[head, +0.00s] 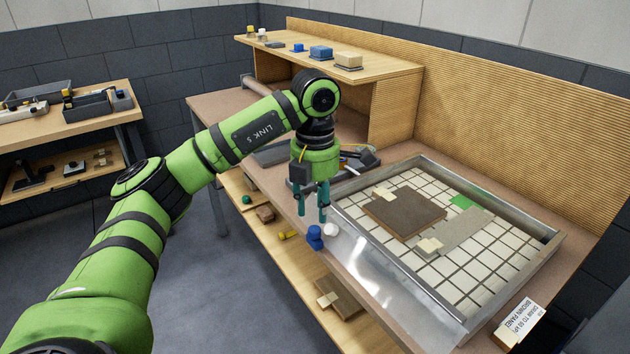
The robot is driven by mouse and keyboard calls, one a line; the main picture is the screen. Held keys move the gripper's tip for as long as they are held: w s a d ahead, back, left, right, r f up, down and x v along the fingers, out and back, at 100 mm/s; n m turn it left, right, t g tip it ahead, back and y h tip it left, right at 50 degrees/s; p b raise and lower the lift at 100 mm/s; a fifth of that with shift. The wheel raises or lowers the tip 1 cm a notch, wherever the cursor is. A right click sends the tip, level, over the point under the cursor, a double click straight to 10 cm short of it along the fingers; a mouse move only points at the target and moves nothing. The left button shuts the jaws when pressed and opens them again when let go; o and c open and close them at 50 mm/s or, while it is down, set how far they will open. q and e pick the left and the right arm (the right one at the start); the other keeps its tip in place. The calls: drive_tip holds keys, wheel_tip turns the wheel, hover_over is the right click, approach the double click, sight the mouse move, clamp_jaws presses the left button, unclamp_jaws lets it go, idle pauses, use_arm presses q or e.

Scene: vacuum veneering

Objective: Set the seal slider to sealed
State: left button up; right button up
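My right gripper is not in view.
On the bed's white tiled grid lie a brown panel (404,212), a grey strip (465,232), small beige blocks and a green patch (462,201). A shelf (390,68) with small blocks stands behind my arm.

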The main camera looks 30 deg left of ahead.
sight(315, 230)
use_arm(q)
wheel_tip(315, 230, up, 7)
drive_tip(key=shift+f, duration=0.2)
